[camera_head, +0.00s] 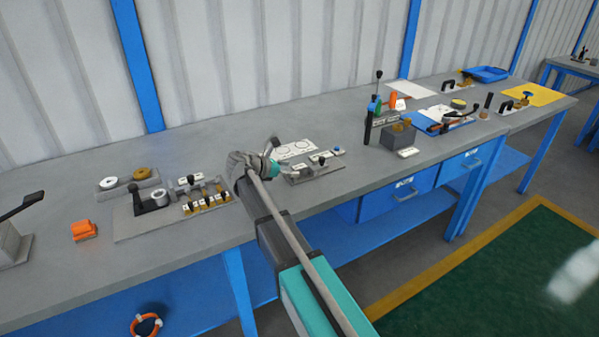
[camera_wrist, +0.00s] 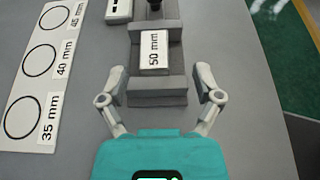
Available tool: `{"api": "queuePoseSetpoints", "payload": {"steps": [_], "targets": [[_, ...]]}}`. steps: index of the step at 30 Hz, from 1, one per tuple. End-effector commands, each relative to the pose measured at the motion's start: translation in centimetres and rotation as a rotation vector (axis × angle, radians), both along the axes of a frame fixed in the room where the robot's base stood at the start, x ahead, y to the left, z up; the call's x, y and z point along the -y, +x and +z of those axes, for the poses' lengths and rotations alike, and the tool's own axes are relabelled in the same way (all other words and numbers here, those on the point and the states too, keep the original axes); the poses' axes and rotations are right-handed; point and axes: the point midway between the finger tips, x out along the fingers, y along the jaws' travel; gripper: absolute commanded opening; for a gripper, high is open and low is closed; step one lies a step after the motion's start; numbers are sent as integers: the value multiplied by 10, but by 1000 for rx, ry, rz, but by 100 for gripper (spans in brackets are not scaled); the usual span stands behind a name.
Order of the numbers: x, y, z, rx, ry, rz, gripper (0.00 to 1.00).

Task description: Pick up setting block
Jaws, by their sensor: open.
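A grey stepped block (camera_wrist: 158,83) with a white "50 mm" label and a black knob on top lies ahead of my gripper in the wrist view; I take it as the setting block. In the head view it is the grey block (camera_head: 313,170) just right of my gripper (camera_head: 273,163). In the wrist view my gripper (camera_wrist: 160,72) is open, one finger on each side of the block's near end, with gaps on both sides. It appears to hold nothing. I cannot tell how high the fingertips are above the bench.
A white card (camera_wrist: 38,80) with circles marked 35, 40 and 45 mm lies left of the block. A small labelled piece (camera_wrist: 119,9) is close by on that side. A fixture with several brass pieces (camera_head: 205,198) is left of my arm. Bare bench (camera_wrist: 235,120) lies to the right.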

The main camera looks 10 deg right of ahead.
Motion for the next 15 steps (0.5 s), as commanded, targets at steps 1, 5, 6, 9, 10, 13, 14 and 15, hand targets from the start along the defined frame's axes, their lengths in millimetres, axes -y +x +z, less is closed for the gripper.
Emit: {"api": "queuePoseSetpoints", "payload": {"steps": [1,5,6,9,10,13,14,15], "targets": [[1,1,-1,0,0,0,83],[8,5,-4,0,0,-2,83],[11,6,-6,0,0,-2,83],[20,12,-10,1,0,-1,83],[23,14,-12,0,0,-1,83],[33,17,-16,-1,0,-2,83],[36,18,-17,-1,0,-2,83],[39,19,-18,0,0,-1,83]]}}
